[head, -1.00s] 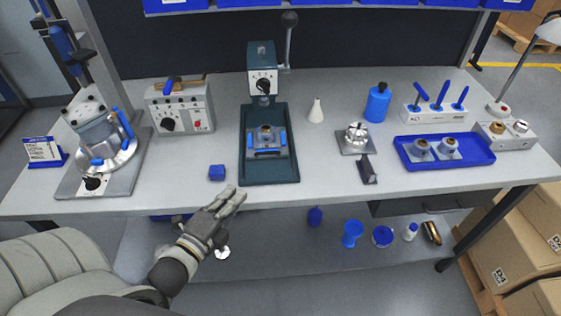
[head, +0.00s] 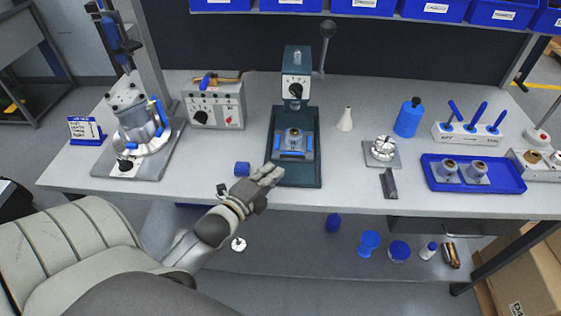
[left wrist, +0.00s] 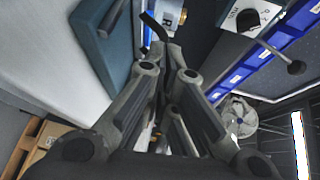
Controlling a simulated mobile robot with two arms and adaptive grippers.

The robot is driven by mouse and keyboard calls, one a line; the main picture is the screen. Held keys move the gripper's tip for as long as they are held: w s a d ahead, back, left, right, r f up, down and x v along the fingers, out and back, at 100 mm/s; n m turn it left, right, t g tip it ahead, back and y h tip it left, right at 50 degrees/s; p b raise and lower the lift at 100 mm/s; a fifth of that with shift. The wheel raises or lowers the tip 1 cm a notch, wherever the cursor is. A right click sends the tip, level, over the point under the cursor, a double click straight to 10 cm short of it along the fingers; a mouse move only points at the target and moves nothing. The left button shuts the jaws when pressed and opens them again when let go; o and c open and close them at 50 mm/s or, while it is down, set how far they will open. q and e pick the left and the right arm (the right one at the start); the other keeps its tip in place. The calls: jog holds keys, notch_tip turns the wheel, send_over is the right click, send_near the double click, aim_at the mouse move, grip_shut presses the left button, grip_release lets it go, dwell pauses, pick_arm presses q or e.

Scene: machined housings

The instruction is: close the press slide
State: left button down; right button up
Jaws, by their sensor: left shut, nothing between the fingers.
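The dark green press (head: 297,60) stands at the middle of the bench, with its lever (head: 327,45) up at the right. Its slide (head: 295,142) carries a round metal part and a blue handle bar (head: 293,155) at the front, and sits forward of the press head on the green base (head: 300,178). My left gripper (head: 272,173) is shut and empty at the front left corner of the base, left of and below the handle. In the left wrist view the closed fingers (left wrist: 161,42) lie beside the green base (left wrist: 105,45); contact cannot be told. My right gripper is not in view.
A small blue block (head: 242,169) lies just left of my left gripper. A grey control box (head: 214,105) and a clamp fixture (head: 138,125) stand further left. A chuck on a plate (head: 383,151) and a blue tray (head: 473,186) are to the right.

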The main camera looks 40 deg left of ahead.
aim_at(283, 144)
pick_arm(q)
jog(key=w, duration=0.4)
jog(key=shift+f+p, duration=0.25)
jog(key=shift+p, duration=0.15)
jog(key=shift+w+f, duration=0.1)
jog(key=shift+w, duration=0.1)
jog(key=w+a, duration=0.1)
jog(key=w, duration=0.2)
jog(key=w+a+b, duration=0.1)
jog(key=w+a, duration=0.1)
jog(key=w+a+b, duration=0.1)
jog(key=w+a, duration=0.1)
jog(key=w, duration=0.1)
jog(key=shift+w+a, duration=0.2)
jog(key=shift+w, duration=0.15)
jog(key=shift+a+r, duration=0.15)
jog(key=shift+r, duration=0.15)
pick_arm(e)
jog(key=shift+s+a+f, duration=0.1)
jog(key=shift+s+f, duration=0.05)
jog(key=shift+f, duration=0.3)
pick_arm(q)
jog(key=shift+a, duration=0.1)
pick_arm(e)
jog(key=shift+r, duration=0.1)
